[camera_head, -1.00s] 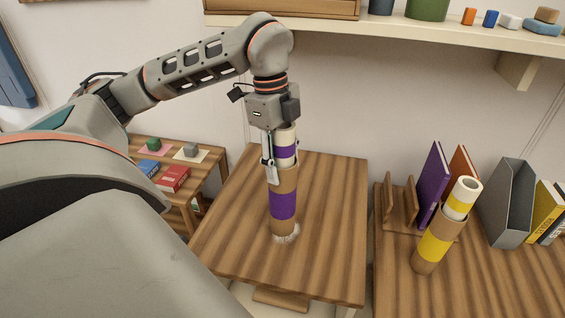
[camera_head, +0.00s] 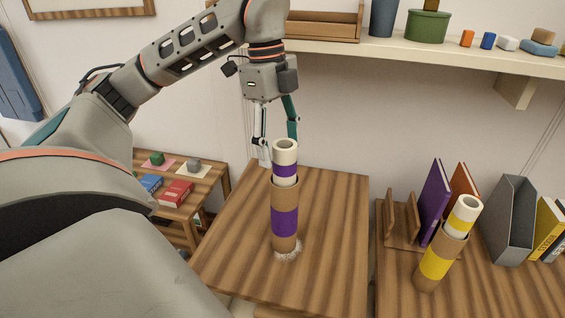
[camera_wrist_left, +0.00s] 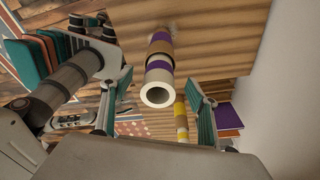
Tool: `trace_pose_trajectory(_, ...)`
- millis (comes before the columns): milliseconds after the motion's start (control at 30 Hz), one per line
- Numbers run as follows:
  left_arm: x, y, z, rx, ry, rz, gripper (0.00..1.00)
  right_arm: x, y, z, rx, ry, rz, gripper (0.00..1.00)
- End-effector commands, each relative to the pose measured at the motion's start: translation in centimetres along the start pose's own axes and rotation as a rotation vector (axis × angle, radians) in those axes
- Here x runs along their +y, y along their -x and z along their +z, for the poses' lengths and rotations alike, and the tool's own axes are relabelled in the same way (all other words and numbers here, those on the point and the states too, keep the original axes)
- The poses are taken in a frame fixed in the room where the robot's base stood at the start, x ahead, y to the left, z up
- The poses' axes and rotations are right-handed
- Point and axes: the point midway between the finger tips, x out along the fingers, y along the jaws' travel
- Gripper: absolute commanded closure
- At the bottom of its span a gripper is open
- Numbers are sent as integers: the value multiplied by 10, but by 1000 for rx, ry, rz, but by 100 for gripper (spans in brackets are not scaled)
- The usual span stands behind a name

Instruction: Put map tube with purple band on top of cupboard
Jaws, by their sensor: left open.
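The map tube with the purple band (camera_head: 284,215) stands upright on the wooden cupboard top (camera_head: 335,220). It is a brown cardboard tube with a white inner roll, also purple-banded, sticking out of its top. A pale, rough patch shows around its foot. My left gripper (camera_head: 278,150) is open, just above and behind the tube's top, with nothing held. In the left wrist view the tube (camera_wrist_left: 159,75) shows end-on between the spread fingers (camera_wrist_left: 155,115), apart from both. My right gripper is not in view.
A second tube with yellow bands (camera_head: 436,262) leans on the right-hand table, near a purple book (camera_head: 434,200) and a grey file holder (camera_head: 508,220). A wall shelf (camera_head: 400,55) runs above. A low side table (camera_head: 205,185) stands left. The cupboard top around the tube is clear.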

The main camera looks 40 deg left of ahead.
Motion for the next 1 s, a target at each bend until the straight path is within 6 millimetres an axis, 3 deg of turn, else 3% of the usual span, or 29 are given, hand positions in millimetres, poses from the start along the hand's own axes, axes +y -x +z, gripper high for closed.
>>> trace_pose_trajectory(100, 0, 17, 0, 0, 0, -1, 40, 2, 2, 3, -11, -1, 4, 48)
trace_pose_trajectory(300, 0, 28, 0, 0, -1, 0, 40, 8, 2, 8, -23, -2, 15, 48)
trace_pose_trajectory(867, 0, 29, 0, 0, -2, 1, 40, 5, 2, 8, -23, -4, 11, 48)
trace_pose_trajectory(1000, -3, 21, -8, 14, -49, 7, 40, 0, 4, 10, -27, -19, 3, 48)
